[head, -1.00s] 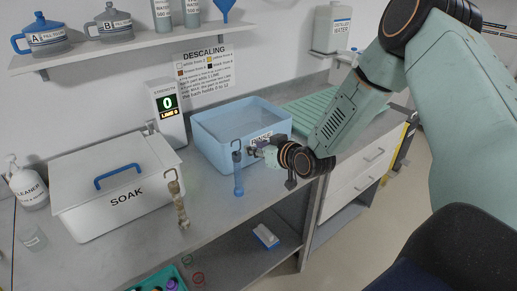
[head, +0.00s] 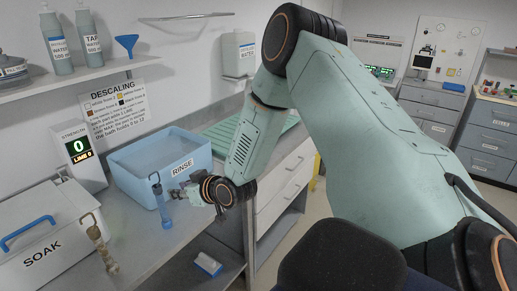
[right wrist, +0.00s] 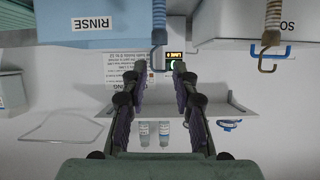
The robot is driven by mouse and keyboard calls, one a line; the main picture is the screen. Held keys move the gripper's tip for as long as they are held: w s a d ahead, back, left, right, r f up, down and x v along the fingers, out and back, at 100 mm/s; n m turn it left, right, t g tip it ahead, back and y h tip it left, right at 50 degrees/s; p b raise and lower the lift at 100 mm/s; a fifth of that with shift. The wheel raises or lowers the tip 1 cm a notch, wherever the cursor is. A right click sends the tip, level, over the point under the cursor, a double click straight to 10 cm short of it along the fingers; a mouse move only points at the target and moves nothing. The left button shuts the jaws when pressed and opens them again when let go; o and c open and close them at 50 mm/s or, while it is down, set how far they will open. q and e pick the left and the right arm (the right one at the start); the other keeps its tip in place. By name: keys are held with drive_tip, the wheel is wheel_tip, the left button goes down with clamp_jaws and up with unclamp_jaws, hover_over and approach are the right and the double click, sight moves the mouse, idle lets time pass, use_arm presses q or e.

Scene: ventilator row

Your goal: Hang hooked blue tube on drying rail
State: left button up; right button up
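The hooked blue tube (head: 163,208) stands upright near the counter's front edge, before the blue RINSE basin, with its hook at the top. In the upside-down right wrist view the tube (right wrist: 160,20) hangs from the top edge, its hook just beyond my fingertips. My right gripper (head: 180,193) is beside the tube, to its right in the head view. In the right wrist view its fingers (right wrist: 155,75) are apart with nothing gripped. A thin wall rail (head: 185,17), likely the drying rail, is at the upper middle; it also shows in the right wrist view (right wrist: 60,128). My left gripper is not in view.
The RINSE basin (head: 120,172) is close behind the tube. A brown-stained hooked tube (head: 102,250) stands to the left, by the SOAK box (head: 45,225). A green ribbed drainer (head: 220,132) lies behind my right arm. A shelf (head: 90,75) with bottles is above.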

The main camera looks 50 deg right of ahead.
drive_tip(key=s+a+f+g, duration=0.4)
drive_tip(key=s+a+f, duration=0.2)
drive_tip(key=s+f, duration=0.35)
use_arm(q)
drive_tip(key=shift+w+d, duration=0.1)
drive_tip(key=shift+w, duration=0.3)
use_arm(e)
drive_tip(key=s+a+f+g, duration=0.1)
drive_tip(key=s+f+g, duration=0.2)
drive_tip(key=s, duration=0.7)
drive_tip(key=s+a+f+g, duration=0.2)
drive_tip(key=s+f+g, duration=0.1)
drive_tip(key=s, duration=0.7)
drive_tip(key=s+a+f+m+g+h, duration=0.1)
drive_tip(key=s+f+g, duration=0.2)
drive_tip(key=s, duration=0.7)
drive_tip(key=shift+s+a, duration=0.2)
drive_tip(key=shift+a, duration=0.15)
